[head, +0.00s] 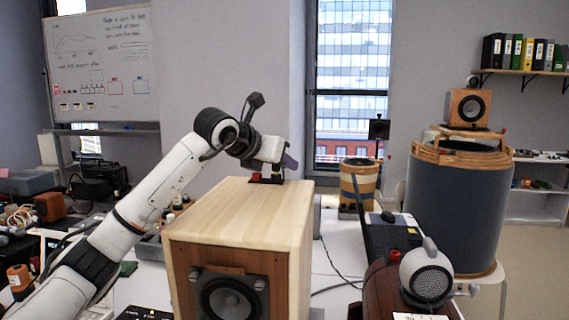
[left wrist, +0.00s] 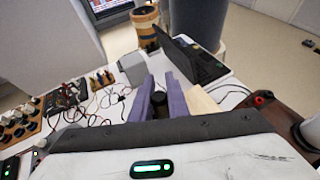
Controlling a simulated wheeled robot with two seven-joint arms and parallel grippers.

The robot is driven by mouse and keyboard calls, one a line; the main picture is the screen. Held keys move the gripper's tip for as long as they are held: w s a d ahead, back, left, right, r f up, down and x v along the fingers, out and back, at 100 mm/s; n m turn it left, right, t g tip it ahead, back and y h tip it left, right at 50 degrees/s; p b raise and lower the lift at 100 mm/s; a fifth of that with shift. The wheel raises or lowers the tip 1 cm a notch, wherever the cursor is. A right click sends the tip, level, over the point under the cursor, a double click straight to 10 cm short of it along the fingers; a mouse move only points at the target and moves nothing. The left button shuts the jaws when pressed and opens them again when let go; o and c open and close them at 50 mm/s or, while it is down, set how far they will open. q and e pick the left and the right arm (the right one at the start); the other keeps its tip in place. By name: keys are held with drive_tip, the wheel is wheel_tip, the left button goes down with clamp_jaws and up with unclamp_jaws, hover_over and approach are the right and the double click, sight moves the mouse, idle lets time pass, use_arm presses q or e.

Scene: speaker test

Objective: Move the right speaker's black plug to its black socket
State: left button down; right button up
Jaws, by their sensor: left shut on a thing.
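A large light-wood speaker (head: 245,210) stands in the middle of the head view, its dark driver facing me. My left gripper (head: 288,162) is above and behind its far top edge, its purple fingers partly hidden by the wrist. In the left wrist view the two purple fingers (left wrist: 163,98) close around a small dark piece (left wrist: 158,98), which looks like the black plug. A red piece (head: 256,177) shows at the speaker's far edge, below the gripper. I cannot make out the black socket. The speaker's wood corner (left wrist: 205,104) lies right of the fingers. My right gripper is not in view.
A small round white speaker (head: 427,277) stands at the front right. A large grey drum (head: 455,205) carries a small wooden speaker (head: 468,107). A banded wooden cylinder (head: 358,184) stands behind the white table (head: 335,265). Thin cables (left wrist: 95,118) cross the table behind the speaker.

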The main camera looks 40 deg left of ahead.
use_arm(q)
drive_tip(key=shift+f, duration=0.5)
drive_tip(key=c, duration=1.6)
unclamp_jaws()
drive_tip(key=shift+c, duration=0.2)
